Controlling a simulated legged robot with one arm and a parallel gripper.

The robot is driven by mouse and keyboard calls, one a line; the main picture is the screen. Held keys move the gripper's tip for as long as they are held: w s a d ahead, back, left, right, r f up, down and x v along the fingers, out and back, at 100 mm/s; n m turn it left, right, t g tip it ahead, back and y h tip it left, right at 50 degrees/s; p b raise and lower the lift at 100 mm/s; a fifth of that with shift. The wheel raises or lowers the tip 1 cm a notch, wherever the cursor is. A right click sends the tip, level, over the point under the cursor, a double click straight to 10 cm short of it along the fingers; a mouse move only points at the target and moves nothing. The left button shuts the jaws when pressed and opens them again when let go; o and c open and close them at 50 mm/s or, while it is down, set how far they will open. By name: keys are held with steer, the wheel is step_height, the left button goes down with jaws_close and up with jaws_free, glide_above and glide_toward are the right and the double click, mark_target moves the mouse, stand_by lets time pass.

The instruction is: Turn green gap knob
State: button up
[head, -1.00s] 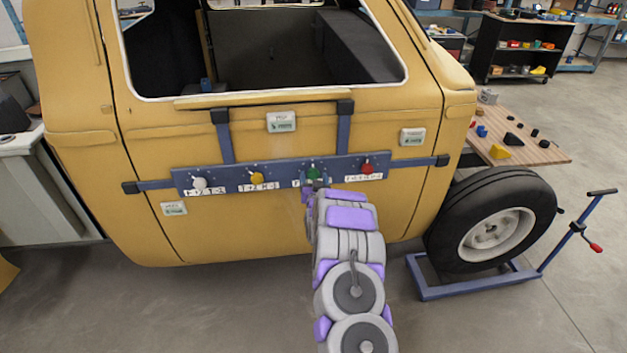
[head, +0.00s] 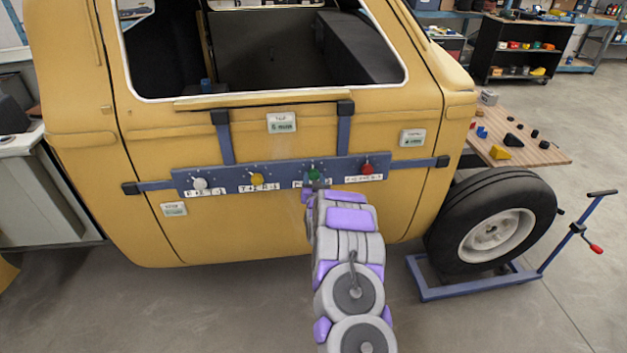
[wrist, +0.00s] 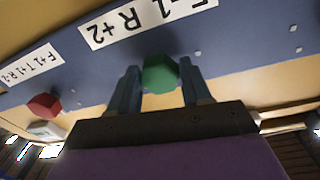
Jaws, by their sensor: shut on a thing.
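The green knob (head: 314,174) is on a blue panel (head: 222,179) fixed across the yellow vehicle door. It is third from the left, between a yellow knob (head: 256,178) and a red knob (head: 367,168); a white knob (head: 200,183) is at the far left. In the wrist view the green knob (wrist: 160,74) sits between the two fingers of my gripper (wrist: 159,82), which is shut on it. The red knob (wrist: 44,106) shows at the left there. In the head view my arm partly hides the fingers and the label below the green knob.
White labels (wrist: 148,20) with letters and numbers sit by the knobs. A wheel (head: 492,222) on a blue stand is at the right. A wooden table (head: 535,148) with small coloured shapes stands behind it. The floor at the lower left is clear.

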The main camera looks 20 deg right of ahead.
steer(key=shift+r+n+p, duration=0.1)
steer(key=shift+n+p, duration=0.2)
steer(key=shift+p, duration=0.2)
steer(key=shift+r+n+p, duration=0.1)
steer(key=shift+n+p, duration=0.4)
steer(key=shift+p, duration=0.2)
steer(key=n+p, duration=0.3)
steer(key=shift+d+p, duration=0.1)
steer(key=shift+p, duration=0.2)
steer(key=n+p, duration=0.2)
steer(key=n, duration=0.1)
steer(key=shift+f+n+p, duration=0.2)
steer(key=shift+n+p, duration=0.5)
steer(key=shift+p, duration=0.05)
steer(key=o, duration=1.1)
steer(key=shift+c, duration=0.2)
